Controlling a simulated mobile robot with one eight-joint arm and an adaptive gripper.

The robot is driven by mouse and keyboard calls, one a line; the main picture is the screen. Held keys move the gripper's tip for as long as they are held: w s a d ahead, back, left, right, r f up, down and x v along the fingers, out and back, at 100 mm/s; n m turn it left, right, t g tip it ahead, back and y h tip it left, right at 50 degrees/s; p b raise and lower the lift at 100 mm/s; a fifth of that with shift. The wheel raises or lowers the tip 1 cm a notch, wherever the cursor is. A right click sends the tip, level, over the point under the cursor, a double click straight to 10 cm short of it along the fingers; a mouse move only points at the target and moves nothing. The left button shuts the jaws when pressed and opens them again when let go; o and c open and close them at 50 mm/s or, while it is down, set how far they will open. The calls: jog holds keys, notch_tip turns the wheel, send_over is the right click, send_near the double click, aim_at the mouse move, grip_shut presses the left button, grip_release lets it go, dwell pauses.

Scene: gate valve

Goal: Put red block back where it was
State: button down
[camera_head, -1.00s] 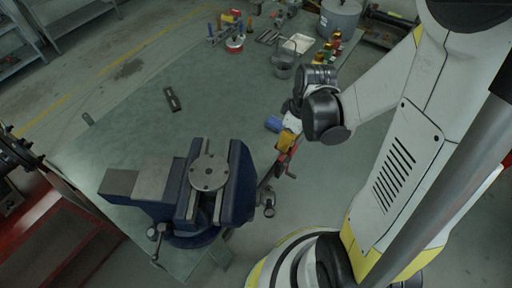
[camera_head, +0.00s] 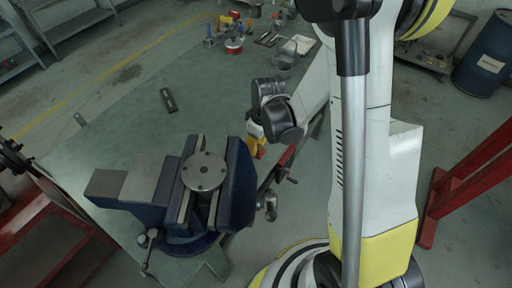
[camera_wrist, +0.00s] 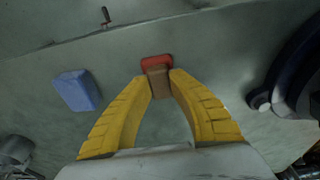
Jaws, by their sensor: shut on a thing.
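The red block (camera_wrist: 156,61) is between the fingertips of my gripper (camera_wrist: 160,82) in the wrist view, with a brownish face towards the camera. My yellow fingers are shut on it. In the head view my gripper (camera_head: 257,148) is over the near right part of the workbench, just right of the blue vise (camera_head: 238,185). The red block cannot be made out clearly there. I cannot tell whether it touches the bench.
A blue block (camera_wrist: 77,90) lies left of my gripper in the wrist view. The workbench (camera_head: 120,130) has clear room beyond the vise. A dark flat piece (camera_head: 168,100) lies there. Tools and containers stand at the far end, including a red-and-white tub (camera_head: 233,47).

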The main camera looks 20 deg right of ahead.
jog(key=shift+r, duration=0.1)
jog(key=c, duration=1.3)
grip_release()
notch_tip(320, 180, up, 12)
jog(key=s+d+p, duration=0.1)
jog(key=s+p, duration=0.1)
jog(key=p, duration=0.3)
notch_tip(320, 180, up, 10)
jog(key=r+m+t, duration=0.1)
jog(key=m+t, duration=0.2)
jog(key=m, duration=0.1)
send_over(261, 149)
jog(key=s, duration=0.5)
jog(key=s+a+r+m+t+h, duration=0.1)
jog(key=s+r+m+t, duration=0.1)
jog(key=s, duration=0.4)
notch_tip(261, 149, up, 3)
jog(key=shift+f+m+t, duration=0.2)
jog(key=shift+m+t, duration=0.2)
jog(key=shift+m, duration=0.2)
